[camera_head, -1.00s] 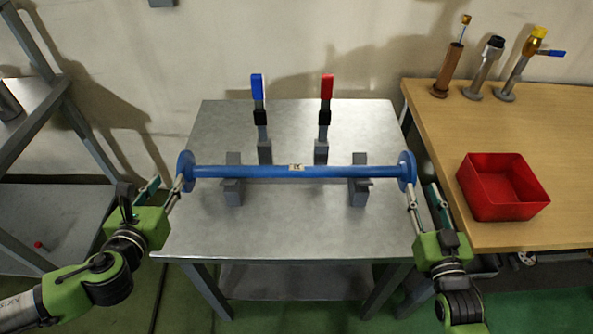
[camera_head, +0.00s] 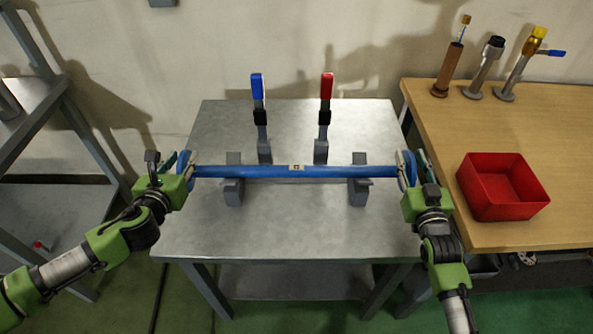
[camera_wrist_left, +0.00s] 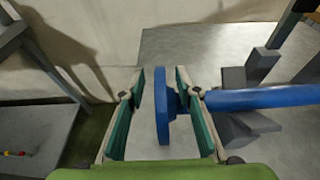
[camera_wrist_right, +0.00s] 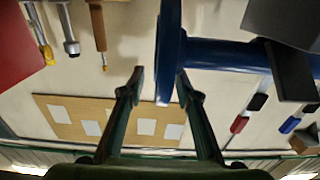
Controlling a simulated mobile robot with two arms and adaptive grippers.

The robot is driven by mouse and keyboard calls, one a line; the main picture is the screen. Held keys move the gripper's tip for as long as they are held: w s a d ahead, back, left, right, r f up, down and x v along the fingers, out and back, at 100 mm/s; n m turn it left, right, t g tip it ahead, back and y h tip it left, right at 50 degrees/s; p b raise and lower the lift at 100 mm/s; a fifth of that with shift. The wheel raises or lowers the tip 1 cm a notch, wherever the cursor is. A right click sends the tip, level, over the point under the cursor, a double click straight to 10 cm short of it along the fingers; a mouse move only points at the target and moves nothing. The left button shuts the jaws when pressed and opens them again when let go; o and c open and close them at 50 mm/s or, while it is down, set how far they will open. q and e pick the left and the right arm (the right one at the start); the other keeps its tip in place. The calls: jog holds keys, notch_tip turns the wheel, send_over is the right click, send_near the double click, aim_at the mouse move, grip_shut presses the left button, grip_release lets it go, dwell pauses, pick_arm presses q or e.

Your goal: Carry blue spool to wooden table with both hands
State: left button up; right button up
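The blue spool (camera_head: 340,171) lies level across two grey supports on a metal table, with a small label at its middle and a round flange at each end. My left gripper (camera_head: 178,162) is open at the left flange (camera_wrist_left: 161,108), one finger on either side with gaps showing. My right gripper (camera_head: 411,162) is open at the right flange, which shows between its fingers in the right wrist view (camera_wrist_right: 167,50). The wooden table (camera_head: 565,140) stands to the right.
The metal table (camera_head: 290,228) has a blue-handled clamp (camera_head: 259,110) and a red-handled clamp (camera_head: 324,110) behind the spool. A red bin (camera_head: 502,188) sits at the wooden table's front left, and several upright tools stand at its back. The table's middle is clear.

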pick_arm(q)
grip_shut()
pick_arm(e)
grip_shut()
pick_arm(q)
jog(key=shift+w+r, duration=0.1)
jog(key=shift+r, duration=0.2)
pick_arm(e)
jog(key=shift+r, duration=0.4)
jog(key=shift+w, duration=0.1)
